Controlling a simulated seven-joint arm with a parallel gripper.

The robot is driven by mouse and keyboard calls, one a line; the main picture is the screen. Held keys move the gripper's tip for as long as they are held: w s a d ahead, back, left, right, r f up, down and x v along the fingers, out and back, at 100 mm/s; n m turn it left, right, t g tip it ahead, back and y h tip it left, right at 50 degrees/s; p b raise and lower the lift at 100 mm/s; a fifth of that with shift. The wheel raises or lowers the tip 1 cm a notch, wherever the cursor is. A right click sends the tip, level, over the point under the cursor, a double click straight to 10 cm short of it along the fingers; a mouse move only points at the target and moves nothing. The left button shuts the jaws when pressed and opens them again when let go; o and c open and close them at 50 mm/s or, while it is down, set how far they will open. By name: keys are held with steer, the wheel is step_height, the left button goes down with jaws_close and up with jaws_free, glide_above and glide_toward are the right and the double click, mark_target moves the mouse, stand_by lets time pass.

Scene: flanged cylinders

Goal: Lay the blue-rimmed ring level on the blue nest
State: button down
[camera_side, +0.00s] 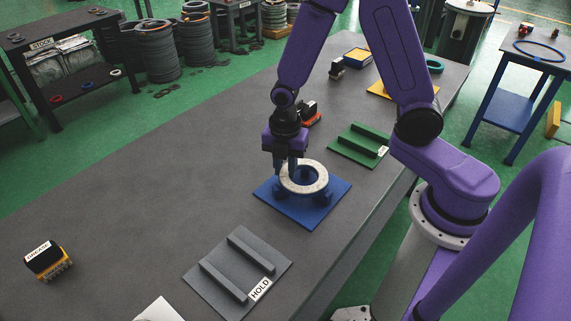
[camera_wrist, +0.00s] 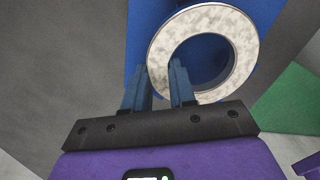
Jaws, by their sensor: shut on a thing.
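The ring (camera_side: 320,181) has a pale speckled top face and blue on its inner wall; it also shows in the wrist view (camera_wrist: 246,50). It looks roughly level over the blue nest (camera_side: 268,195), a flat blue plate with blue supports partly hidden under the ring. I cannot tell whether the ring touches the supports. My gripper (camera_side: 288,168) is shut on the ring's left side. In the wrist view my gripper (camera_wrist: 158,72) has one finger outside the ring and one inside its hole. The nest also shows in the wrist view (camera_wrist: 140,25).
A grey nest (camera_side: 218,262) labelled HOLD lies in front. A green nest (camera_side: 345,152) and a yellow plate (camera_side: 378,91) lie behind. A black-and-orange object (camera_side: 312,119) stands behind my gripper. A grease box (camera_side: 45,259) sits far left. The table's left middle is clear.

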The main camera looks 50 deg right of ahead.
steer(key=shift+f, duration=0.35)
steer(key=c, duration=1)
jaws_free()
steer(key=shift+c, duration=0.2)
steer(key=shift+o, duration=1)
steer(key=shift+s, duration=0.1)
steer(key=shift+r, duration=3.5)
